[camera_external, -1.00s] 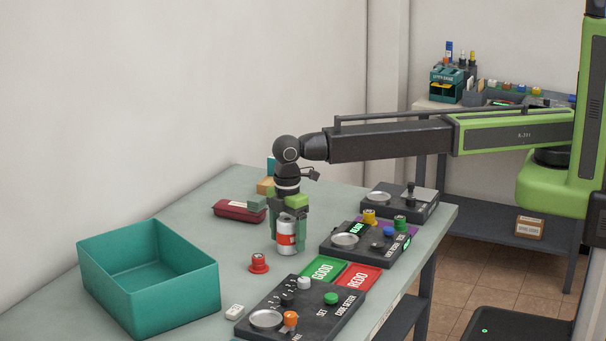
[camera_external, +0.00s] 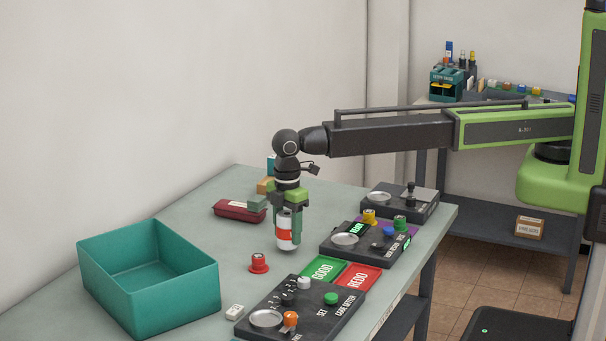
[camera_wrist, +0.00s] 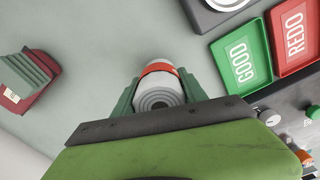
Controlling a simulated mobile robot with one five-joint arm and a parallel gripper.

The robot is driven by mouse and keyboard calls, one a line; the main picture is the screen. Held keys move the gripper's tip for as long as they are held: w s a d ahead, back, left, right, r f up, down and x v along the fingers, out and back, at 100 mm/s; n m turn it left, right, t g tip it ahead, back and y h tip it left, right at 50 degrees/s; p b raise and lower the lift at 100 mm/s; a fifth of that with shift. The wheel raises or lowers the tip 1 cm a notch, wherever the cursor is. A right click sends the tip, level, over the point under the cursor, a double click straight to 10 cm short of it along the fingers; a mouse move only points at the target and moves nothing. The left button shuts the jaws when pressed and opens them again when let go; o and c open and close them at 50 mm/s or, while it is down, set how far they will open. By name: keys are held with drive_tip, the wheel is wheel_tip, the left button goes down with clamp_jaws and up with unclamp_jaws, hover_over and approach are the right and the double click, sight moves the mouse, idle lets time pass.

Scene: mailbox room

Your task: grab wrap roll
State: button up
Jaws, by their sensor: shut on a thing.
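The wrap roll (camera_external: 284,234) is a white cylinder with an orange-red band, held upright. My gripper (camera_external: 287,212) points down and is shut on it, with a green finger on each side. In the wrist view the roll (camera_wrist: 158,92) shows its ringed grey end between the green fingers of my gripper (camera_wrist: 160,97). The roll's lower end appears at or just above the table top; the exact gap is hard to tell. The fingers hide part of its upper half.
A teal bin (camera_external: 150,312) stands at the left. A red button (camera_external: 259,263), green GOOD tray (camera_external: 323,270) and red REDO tray (camera_external: 358,279) lie in front of the roll. Dark control panels (camera_external: 362,245) line the right edge.

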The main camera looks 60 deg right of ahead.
sight(288, 213)
drive_tip(key=r+p, duration=0.1)
drive_tip(key=r, duration=0.1)
drive_tip(key=r+p, duration=0.1)
drive_tip(key=shift+d+r+p, duration=0.25)
drive_tip(key=shift+r+p, duration=0.1)
drive_tip(key=shift+r, duration=0.05)
drive_tip(key=w+d+r+p, duration=0.1)
drive_tip(key=d+r+p, duration=0.4)
drive_tip(key=d, duration=0.6)
drive_tip(key=shift+w+r+p, duration=0.35)
